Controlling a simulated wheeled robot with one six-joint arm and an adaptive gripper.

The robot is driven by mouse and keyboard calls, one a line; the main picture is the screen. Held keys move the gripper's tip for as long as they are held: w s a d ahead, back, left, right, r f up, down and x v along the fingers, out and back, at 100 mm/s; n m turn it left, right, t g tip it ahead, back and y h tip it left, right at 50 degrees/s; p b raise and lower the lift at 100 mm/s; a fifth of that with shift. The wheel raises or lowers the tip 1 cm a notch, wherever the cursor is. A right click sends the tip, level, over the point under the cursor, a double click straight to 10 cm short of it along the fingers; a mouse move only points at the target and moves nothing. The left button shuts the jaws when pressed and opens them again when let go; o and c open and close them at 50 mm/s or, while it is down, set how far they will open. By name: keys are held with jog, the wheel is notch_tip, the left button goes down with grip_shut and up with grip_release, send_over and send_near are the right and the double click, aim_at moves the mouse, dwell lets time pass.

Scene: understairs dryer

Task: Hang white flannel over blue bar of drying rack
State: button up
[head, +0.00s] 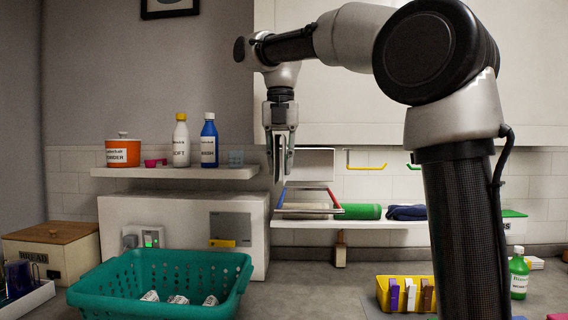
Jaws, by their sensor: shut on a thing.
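My gripper (281,170) points down in front of the back wall, above the left part of the drying rack and apart from it. It is shut on a thin pale piece that looks like the white flannel (279,150), seen nearly edge-on and hard to tell from the fingers. The blue bar is bare.
A teal basket (160,265) with several white items stands front left. The left shelf (175,173) holds an orange pot and bottles. A green roll (358,212) and dark folded cloth (407,212) lie right of the rack. A yellow peg box (405,295) stands on the worktop.

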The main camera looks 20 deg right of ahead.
jog(key=shift+w, duration=0.1)
notch_tip(320, 180, down, 14)
jog(key=shift+f, duration=0.25)
dwell(2.0)
dwell(0.4)
jog(key=o, duration=0.8)
jog(key=shift+o, duration=0.2)
